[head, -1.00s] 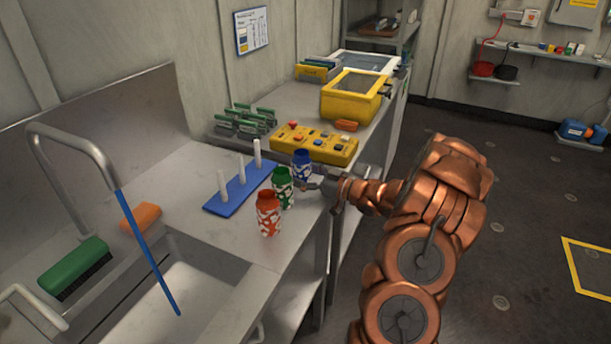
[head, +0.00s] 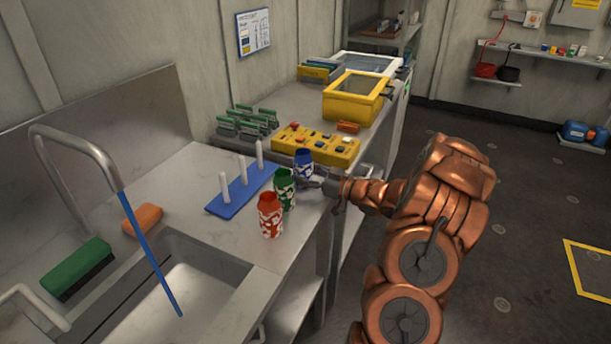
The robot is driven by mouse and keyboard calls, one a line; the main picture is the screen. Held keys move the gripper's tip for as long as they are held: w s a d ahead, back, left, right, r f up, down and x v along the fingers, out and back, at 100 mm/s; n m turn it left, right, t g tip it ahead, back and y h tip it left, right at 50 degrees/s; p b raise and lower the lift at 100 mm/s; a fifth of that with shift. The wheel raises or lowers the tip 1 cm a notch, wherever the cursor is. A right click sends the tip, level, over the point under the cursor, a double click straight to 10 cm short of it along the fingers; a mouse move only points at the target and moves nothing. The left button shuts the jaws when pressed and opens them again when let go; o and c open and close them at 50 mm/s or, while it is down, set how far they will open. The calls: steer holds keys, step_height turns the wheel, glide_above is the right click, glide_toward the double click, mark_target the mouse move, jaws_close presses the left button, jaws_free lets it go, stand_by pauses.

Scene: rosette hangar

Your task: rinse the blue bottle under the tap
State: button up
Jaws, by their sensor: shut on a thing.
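The blue bottle (head: 304,163) with a white pattern is upright at the right edge of the counter, behind the green bottle. My gripper (head: 314,182) reaches in from the right and is shut on it low down. Its fingertips are partly hidden by the green bottle. I cannot tell whether the blue bottle touches the counter. The tap (head: 92,150) arches over the sink (head: 205,285) at the left front, and a straight blue stream or rod (head: 148,253) runs from its spout into the basin.
A green bottle (head: 284,188) and a red bottle (head: 270,216) stand close in front of the blue one. A blue rack (head: 233,202) with white pegs lies to their left. A green brush (head: 76,268) and an orange sponge (head: 142,219) lie beside the sink. A yellow tray (head: 318,145) is behind.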

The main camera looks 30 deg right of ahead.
mark_target(311, 163)
steer(key=shift+d+r+p, duration=0.1)
steer(key=shift+r+p, duration=0.45)
steer(key=shift+r, duration=0.75)
steer(key=shift+r+p, duration=0.55)
steer(key=shift+r, duration=0.45)
steer(key=shift+a, duration=0.2)
steer(key=shift+d, duration=0.1)
